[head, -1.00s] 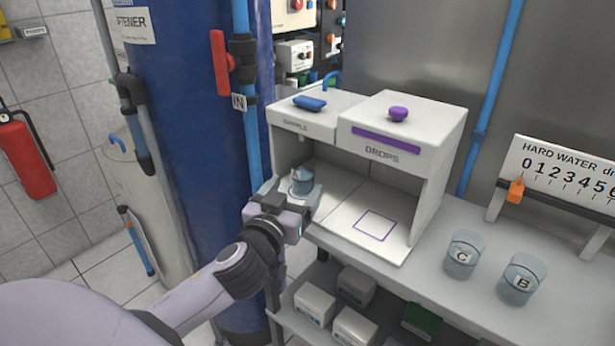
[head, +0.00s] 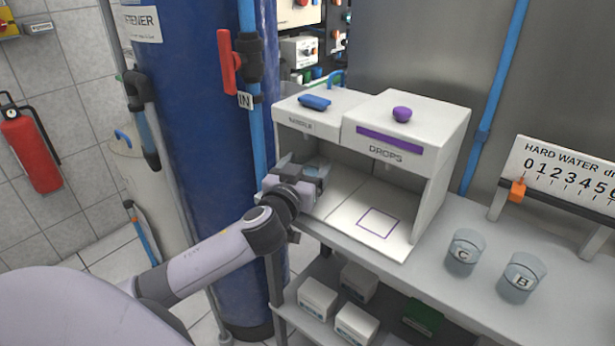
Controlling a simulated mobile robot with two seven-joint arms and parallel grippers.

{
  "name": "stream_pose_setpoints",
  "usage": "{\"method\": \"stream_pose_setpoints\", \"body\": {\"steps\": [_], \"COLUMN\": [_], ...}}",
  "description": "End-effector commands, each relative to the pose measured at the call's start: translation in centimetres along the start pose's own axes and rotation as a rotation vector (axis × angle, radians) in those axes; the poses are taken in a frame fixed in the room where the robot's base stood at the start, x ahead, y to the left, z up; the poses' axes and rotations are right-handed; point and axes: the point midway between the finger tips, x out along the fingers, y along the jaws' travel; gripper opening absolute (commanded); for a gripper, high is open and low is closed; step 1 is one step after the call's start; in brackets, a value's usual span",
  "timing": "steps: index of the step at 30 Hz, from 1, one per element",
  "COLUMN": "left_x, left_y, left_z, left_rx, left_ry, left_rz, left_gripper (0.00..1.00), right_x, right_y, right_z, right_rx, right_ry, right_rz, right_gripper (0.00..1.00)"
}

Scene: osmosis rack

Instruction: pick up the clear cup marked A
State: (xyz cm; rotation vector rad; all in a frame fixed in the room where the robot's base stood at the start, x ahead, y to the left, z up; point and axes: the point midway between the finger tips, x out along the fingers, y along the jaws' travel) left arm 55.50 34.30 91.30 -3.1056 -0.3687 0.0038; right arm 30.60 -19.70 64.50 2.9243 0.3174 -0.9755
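A clear cup (head: 317,168) shows in part in the left bay of the white dispenser (head: 430,165), under the sample side. No letter can be read on it, so I cannot tell whether it is cup A. My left gripper (head: 303,172) is right at this cup and hides its near side and base. I cannot tell whether the fingers are shut on it or whether it is off the bay floor. Two other clear cups stand on the bench to the right, one marked C (head: 464,254) and one marked B (head: 521,279). My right gripper is out of view.
The dispenser's right bay has an empty purple square (head: 377,223) on its floor. A hard water scale board (head: 565,175) stands at the right. A blue tank (head: 205,150) and pipe rise close to my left arm. White boxes (head: 355,324) sit on the lower shelf.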

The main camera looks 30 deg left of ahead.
Motion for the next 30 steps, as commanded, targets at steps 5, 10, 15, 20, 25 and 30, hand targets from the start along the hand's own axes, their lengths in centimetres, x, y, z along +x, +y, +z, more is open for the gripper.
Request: {"method": "stream_pose_setpoints", "body": {"steps": [5, 10, 15, 20, 25, 30], "left_x": [0.0, 0.0, 0.0, 0.0, -0.5, -4.2], "left_y": [0.0, 0.0, 0.0, 0.0, 0.0, 0.1], "left_z": [0.0, 0.0, -0.3, -1.6, -3.7, -3.3], "left_rx": [0.000, 0.000, 0.000, -0.002, -0.002, -0.002], "left_ry": [0.000, 0.000, 0.001, 0.004, 0.001, -0.003], "left_rz": [0.000, 0.000, 0.000, 0.000, 0.002, 0.004], "left_gripper": [0.26, 0.21, 0.21, 0.21, 0.21, 0.21], "right_x": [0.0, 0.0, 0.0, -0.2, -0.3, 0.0], "right_y": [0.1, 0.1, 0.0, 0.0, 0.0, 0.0], "right_z": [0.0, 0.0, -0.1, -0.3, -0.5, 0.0], "right_rx": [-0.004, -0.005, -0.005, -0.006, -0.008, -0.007], "right_ry": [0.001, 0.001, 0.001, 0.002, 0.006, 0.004], "right_rz": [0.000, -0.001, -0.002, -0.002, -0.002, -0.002], "right_gripper": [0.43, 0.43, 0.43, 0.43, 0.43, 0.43]}}
